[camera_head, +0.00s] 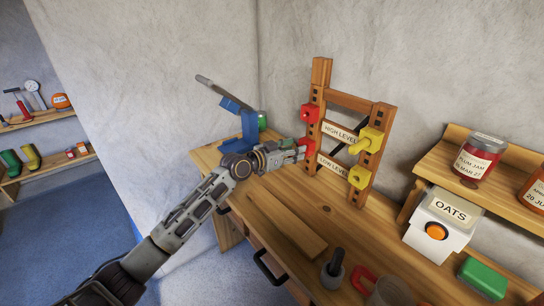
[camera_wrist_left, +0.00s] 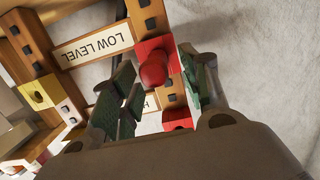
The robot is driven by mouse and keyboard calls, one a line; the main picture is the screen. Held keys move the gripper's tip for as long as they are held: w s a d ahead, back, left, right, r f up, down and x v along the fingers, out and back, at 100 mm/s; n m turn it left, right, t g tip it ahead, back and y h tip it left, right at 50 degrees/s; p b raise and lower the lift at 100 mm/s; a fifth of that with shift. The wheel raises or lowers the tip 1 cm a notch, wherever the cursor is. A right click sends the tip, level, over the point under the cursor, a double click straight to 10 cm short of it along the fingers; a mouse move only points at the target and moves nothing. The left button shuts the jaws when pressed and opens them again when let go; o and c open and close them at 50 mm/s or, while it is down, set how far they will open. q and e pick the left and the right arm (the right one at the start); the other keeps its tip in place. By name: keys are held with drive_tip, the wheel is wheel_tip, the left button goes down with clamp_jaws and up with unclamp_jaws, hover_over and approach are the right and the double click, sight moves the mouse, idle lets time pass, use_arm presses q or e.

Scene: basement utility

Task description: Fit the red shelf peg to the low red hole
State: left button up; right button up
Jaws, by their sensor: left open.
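A wooden frame (camera_head: 321,75) stands on the workbench, with labels HIGH LEVEL (camera_head: 340,132) and LOW LEVEL (camera_head: 333,165). A red shelf peg (camera_head: 307,147), square block with a round knob, is at its left upright beside the LOW LEVEL label; it also shows in the left wrist view (camera_wrist_left: 153,68). Whether it is fully seated is hidden. My right gripper is out of view.
A blue clamp-like tool (camera_head: 246,125) stands behind my arm.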

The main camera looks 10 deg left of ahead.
use_arm(q)
drive_tip(key=v, duration=1)
drive_tip(key=shift+s+a, duration=0.1)
drive_tip(key=shift+r, duration=0.1)
idle(1.0)
wheel_tip(320, 180, up, 9)
drive_tip(key=p, duration=0.9)
drive_tip(key=shift+r+p, duration=0.45)
drive_tip(key=shift+p, duration=0.1)
